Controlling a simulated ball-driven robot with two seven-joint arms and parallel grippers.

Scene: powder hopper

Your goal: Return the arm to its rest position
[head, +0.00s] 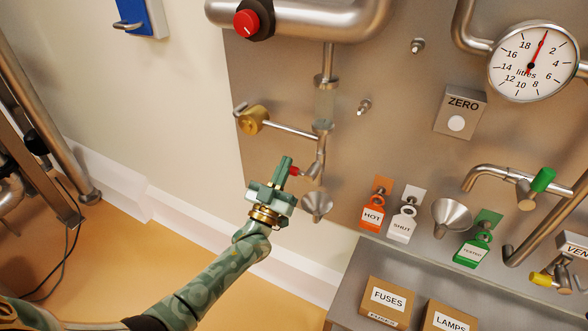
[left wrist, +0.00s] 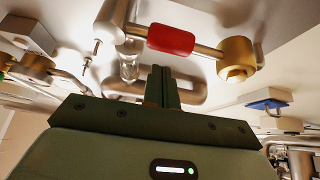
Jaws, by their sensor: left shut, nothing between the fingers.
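My left arm comes in from the lower left in the head view. Its green gripper (head: 285,165) is raised in front of the steel panel, its fingers together with nothing between them. In the left wrist view the shut fingers (left wrist: 161,84) point up towards the pipework. A small red handle (head: 295,171) on the thin outlet pipe shows just right of the fingertips; it is large in the left wrist view (left wrist: 171,40). I cannot tell whether the fingers touch it. My right gripper is not in view.
A steel funnel (head: 316,204) hangs close right of the gripper. HOT (head: 373,216) and SHUT (head: 402,228) tags hang further right. A FUSES box (head: 388,299) stands on the ledge below. Open floor lies to the left.

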